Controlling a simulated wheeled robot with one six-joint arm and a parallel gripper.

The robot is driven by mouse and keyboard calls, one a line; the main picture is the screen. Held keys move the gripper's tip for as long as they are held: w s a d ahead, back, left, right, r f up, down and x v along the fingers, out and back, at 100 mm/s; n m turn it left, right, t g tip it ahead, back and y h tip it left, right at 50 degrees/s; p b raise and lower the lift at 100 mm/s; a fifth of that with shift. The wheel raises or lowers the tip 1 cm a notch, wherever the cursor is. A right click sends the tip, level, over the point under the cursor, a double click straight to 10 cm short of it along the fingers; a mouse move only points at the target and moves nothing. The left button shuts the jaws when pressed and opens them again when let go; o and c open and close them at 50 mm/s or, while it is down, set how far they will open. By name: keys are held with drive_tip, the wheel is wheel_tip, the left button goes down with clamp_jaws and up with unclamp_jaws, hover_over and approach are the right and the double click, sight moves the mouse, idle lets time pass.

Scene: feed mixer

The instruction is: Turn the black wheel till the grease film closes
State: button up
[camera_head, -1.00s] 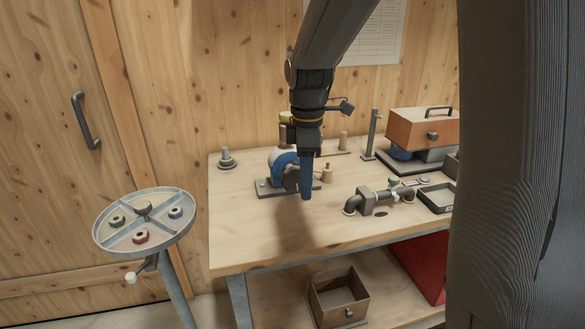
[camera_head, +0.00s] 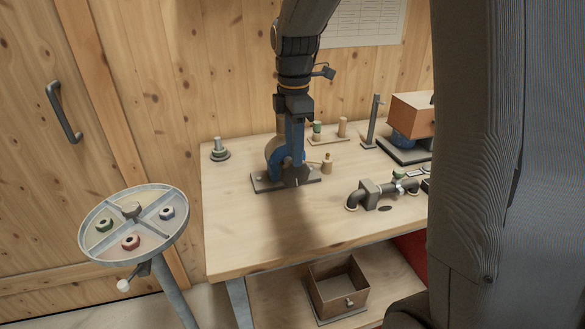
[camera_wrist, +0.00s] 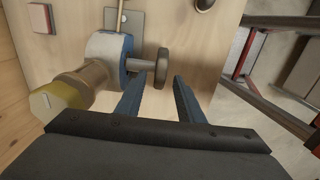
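A small machine with a blue housing (camera_head: 271,157) stands on a dark base plate (camera_head: 262,186) on the bench. In the wrist view its pale blue housing (camera_wrist: 106,47) carries a brass barrel with a yellow end (camera_wrist: 55,98). A short shaft leads from the housing to a dark wheel (camera_wrist: 162,68), seen nearly edge-on. In the head view, the wheel (camera_head: 297,176) is partly covered by my gripper (camera_head: 295,160). My gripper's two blue fingers (camera_wrist: 163,82) are apart, with the wheel between and just beyond their tips; contact cannot be told. I cannot make out any grease film.
Behind the machine are a small stand with pegs (camera_head: 329,136) and a wooden peg (camera_head: 327,163). A pipe fitting (camera_head: 372,193) lies to its right, a grey stepped knob (camera_head: 219,150) to its left. The bench front is clear. A round divided tray (camera_head: 134,226) stands left of the bench.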

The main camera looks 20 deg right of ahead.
sight(293, 186)
drive_tip(key=shift+s+a+f+p, duration=0.1)
drive_tip(key=shift+f+p, duration=0.55)
drive_tip(key=shift+f, duration=2.85)
clamp_jaws()
